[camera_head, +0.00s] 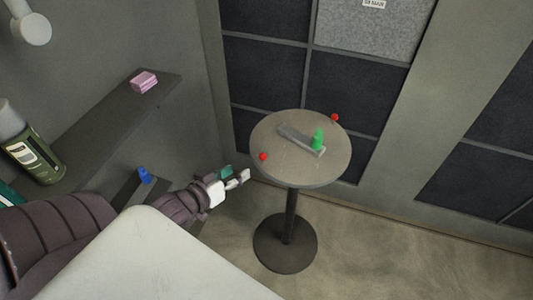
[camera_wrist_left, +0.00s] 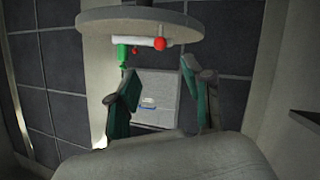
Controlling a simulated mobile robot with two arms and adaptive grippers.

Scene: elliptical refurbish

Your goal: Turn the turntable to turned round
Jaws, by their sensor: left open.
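The turntable (camera_head: 275,165) is a round grey disc on a dark pedestal. On it lie a grey bar (camera_head: 296,137) and an upright green piece (camera_head: 318,139) at the bar's right end. One red knob (camera_head: 263,156) is at the near left rim and another red knob (camera_head: 335,117) at the far right rim. My left gripper (camera_head: 245,176) is open and empty, just left of the disc, apart from it. In the left wrist view the turntable (camera_wrist_left: 140,20) appears upside down, with a red knob (camera_wrist_left: 160,43) beyond the open fingers (camera_wrist_left: 158,82). My right gripper is not in view.
A dark shelf (camera_head: 110,105) on the left holds a pink block (camera_head: 143,82) and a green bottle (camera_head: 35,155). A blue item (camera_head: 144,175) is below it. A panelled wall (camera_head: 265,60) stands close behind the turntable. The floor (camera_head: 375,240) to the right is clear.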

